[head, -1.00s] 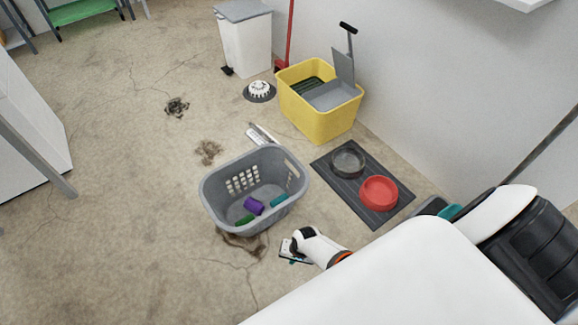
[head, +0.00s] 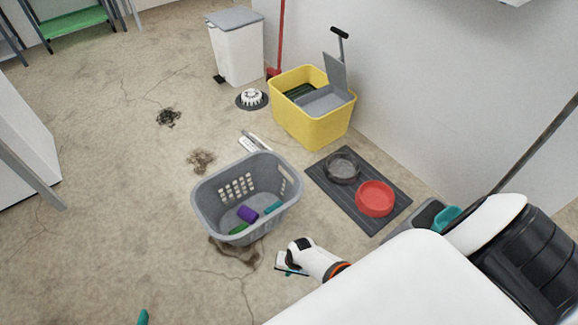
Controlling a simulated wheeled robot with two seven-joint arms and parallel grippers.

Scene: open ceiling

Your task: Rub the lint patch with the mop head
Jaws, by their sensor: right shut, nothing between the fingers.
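Three dark patches lie on the floor: a dark tangled clump (head: 168,117), a brown fuzzy patch (head: 201,161), and a brown smear (head: 238,252) partly under the basket. I cannot tell which is lint. A grey and teal piece (head: 428,215) sits near a dark pole (head: 545,137), partly behind my right arm; whether it is the mop head is unclear. My right gripper (head: 287,264) is shut and empty, low in front of the basket, right of the smear.
A grey laundry basket (head: 284,214) holds several coloured items. A yellow bucket (head: 310,128), a white bin (head: 237,52), and a white ridged piece on a dark disc (head: 252,99) stand behind. A dark mat (head: 353,210) carries two bowls. The left floor is mostly clear.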

